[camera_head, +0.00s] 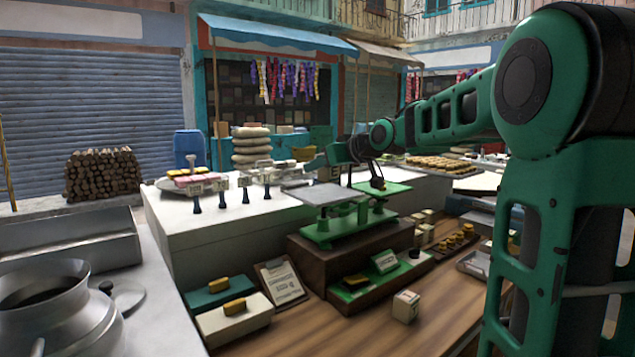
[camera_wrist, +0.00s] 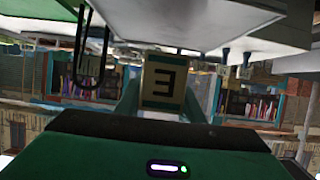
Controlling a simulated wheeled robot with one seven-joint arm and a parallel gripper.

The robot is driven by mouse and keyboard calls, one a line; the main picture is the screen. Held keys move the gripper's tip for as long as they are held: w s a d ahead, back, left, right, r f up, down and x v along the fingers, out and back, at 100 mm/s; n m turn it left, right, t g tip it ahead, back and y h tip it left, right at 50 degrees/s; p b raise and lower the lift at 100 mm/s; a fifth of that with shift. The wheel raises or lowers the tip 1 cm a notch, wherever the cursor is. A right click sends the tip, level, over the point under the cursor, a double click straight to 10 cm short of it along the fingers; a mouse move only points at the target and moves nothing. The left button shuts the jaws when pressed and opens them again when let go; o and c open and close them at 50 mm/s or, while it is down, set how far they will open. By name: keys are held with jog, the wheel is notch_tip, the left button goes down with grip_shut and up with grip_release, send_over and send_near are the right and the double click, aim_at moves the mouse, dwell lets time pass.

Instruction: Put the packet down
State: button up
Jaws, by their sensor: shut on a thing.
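My gripper (camera_head: 322,162) reaches left over the stall, level with the balance scale's pans. The green balance scale (camera_head: 330,230) stands on a brown wooden block below. I cannot tell the packet's height above the pan.
Another cream packet (camera_head: 406,306) stands on the wooden counter (camera_head: 360,335). A clipboard (camera_head: 281,281), two boxes with yellow blocks and several small packets (camera_head: 427,232) are around the scale. A white counter (camera_head: 215,225) lies behind. A metal pot (camera_head: 50,310) is at front left.

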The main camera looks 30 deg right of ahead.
aim_at(320, 191)
jog(key=shift+f, duration=1.8)
jog(key=o, duration=1.1)
jog(key=shift+s+r, duration=0.1)
jog(key=shift+s, duration=0.05)
jog(key=v, duration=1.1)
jog(key=shift+s+r, duration=0.15)
jog(key=shift+s, duration=0.15)
